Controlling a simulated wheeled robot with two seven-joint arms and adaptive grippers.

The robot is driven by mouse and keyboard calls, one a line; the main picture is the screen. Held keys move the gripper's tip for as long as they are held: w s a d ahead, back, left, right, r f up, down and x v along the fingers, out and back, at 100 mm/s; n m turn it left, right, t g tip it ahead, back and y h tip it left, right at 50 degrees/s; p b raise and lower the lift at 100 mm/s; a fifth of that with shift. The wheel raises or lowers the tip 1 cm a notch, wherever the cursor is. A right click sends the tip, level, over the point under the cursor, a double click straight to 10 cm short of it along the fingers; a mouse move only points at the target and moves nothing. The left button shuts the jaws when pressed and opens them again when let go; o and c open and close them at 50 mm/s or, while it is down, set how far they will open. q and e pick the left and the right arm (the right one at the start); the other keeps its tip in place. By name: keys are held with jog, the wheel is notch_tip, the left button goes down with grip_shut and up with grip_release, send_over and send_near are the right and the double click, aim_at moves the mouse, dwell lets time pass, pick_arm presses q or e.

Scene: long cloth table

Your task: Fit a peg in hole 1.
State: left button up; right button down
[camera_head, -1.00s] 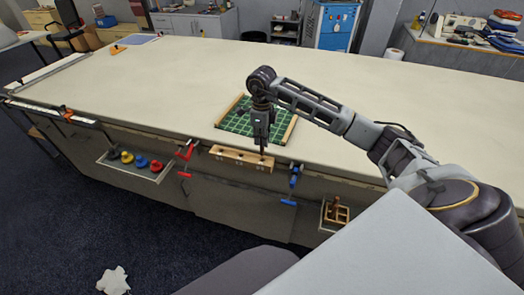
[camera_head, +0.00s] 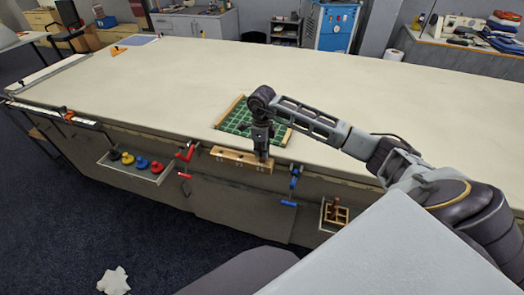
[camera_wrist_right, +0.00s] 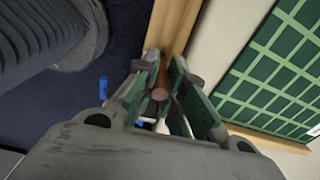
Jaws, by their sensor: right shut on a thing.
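A long wooden block (camera_head: 226,155) with marks on its front face lies along the table's front edge. It also shows in the right wrist view (camera_wrist_right: 174,24). My right gripper (camera_head: 262,152) points down over the right end of the block. In the right wrist view, its fingers (camera_wrist_right: 162,95) are shut on a round brown peg (camera_wrist_right: 160,95), seen end-on. The peg's lower end is hidden, so I cannot tell how far it sits in a hole. The hole under the gripper is hidden. My left gripper is out of view.
A green cutting mat (camera_head: 236,117) with wooden strips lies behind the block. Red (camera_head: 186,152) and blue (camera_head: 294,178) clamps hang on the table edge. A divided wooden box (camera_head: 336,214) is at right; a tray of coloured knobs (camera_head: 152,176) at left.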

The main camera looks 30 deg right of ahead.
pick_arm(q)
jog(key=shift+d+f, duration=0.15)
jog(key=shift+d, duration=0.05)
pick_arm(e)
jog(key=shift+f, duration=0.3)
jog(key=c, duration=1.5)
grip_release()
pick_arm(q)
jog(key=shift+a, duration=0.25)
pick_arm(e)
jog(key=shift+r, duration=0.1)
notch_tip(320, 180, up, 10)
jog(key=shift+r+b, duration=0.1)
jog(key=shift+b, duration=0.5)
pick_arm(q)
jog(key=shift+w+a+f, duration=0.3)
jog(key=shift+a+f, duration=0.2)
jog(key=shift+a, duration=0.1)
pick_arm(e)
jog(key=shift+r, duration=0.95)
